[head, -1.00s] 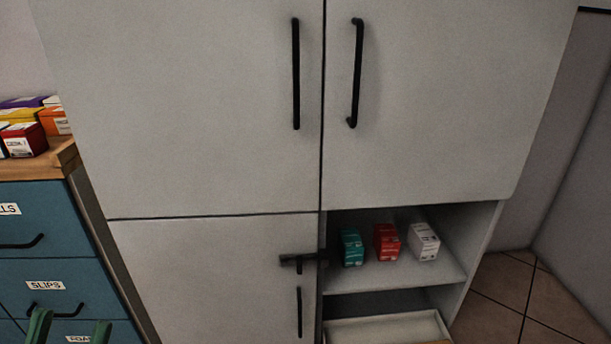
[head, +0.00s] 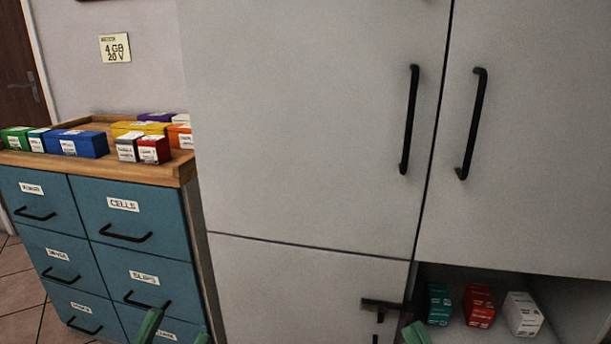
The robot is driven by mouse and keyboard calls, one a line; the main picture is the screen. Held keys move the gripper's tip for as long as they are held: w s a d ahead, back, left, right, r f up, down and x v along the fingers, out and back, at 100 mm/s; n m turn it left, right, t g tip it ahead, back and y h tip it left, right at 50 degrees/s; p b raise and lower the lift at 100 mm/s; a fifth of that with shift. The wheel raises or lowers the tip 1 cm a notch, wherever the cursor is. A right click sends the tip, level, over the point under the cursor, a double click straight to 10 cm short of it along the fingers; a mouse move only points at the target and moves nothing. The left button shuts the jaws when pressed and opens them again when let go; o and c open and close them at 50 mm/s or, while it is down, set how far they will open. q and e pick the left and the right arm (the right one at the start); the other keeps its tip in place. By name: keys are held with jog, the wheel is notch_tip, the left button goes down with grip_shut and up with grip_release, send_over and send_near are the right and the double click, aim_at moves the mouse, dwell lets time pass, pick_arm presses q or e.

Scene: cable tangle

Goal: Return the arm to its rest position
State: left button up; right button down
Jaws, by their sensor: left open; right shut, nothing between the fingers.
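My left gripper (head: 176,331) shows at the bottom edge as two green fingertips with a gap between them. It is open and empty, in front of the lower drawers. My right gripper (head: 416,333) shows only as a small green tip at the bottom edge, in front of the cabinet near the open shelf. It is shut with nothing in it. Both arms are below the picture, so their pose is hidden.
A tall grey cabinet (head: 310,130) fills the middle and right. Its open shelf holds a green box (head: 439,304), a red box (head: 479,305) and a white box (head: 522,314). A blue drawer unit (head: 150,220) stands left, with several boxes on its wooden top (head: 100,168).

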notch_tip(320, 180, up, 6)
jog(key=s+a+n+y+p, duration=0.1)
jog(key=s+y, duration=0.1)
jog(key=s, duration=0.1)
pick_arm(q)
jog(key=w+a+f+n+g+y+p, duration=0.1)
jog(key=w+f+n+g+y+p, duration=0.15)
jog(key=w+n+y+p, duration=0.4)
jog(key=w+a+f+n+g+y+p, duration=0.1)
jog(key=f+g+y+p, duration=0.15)
jog(key=p, duration=0.65)
pick_arm(e)
jog(key=w+d+f+m+g+h, duration=0.2)
jog(key=w+f+m+g+h, duration=0.2)
jog(key=w+f+m+h, duration=0.4)
pick_arm(q)
jog(key=s+a+f+n+g+y+p, duration=0.2)
jog(key=s+f+g+y+p, duration=0.2)
jog(key=p, duration=1.1)
jog(key=s+f+g, duration=0.3)
jog(key=s+f, duration=0.2)
jog(key=f, duration=0.1)
jog(key=shift+s+a+f+g, duration=0.25)
jog(key=shift+s+g, duration=0.15)
pick_arm(e)
jog(key=s+d+f+m+g+h, duration=0.1)
jog(key=s+f+g+h, duration=0.3)
jog(key=s+f+g, duration=0.5)
jog(key=shift+s+d+h, duration=0.3)
jog(key=shift+s+d, duration=0.35)
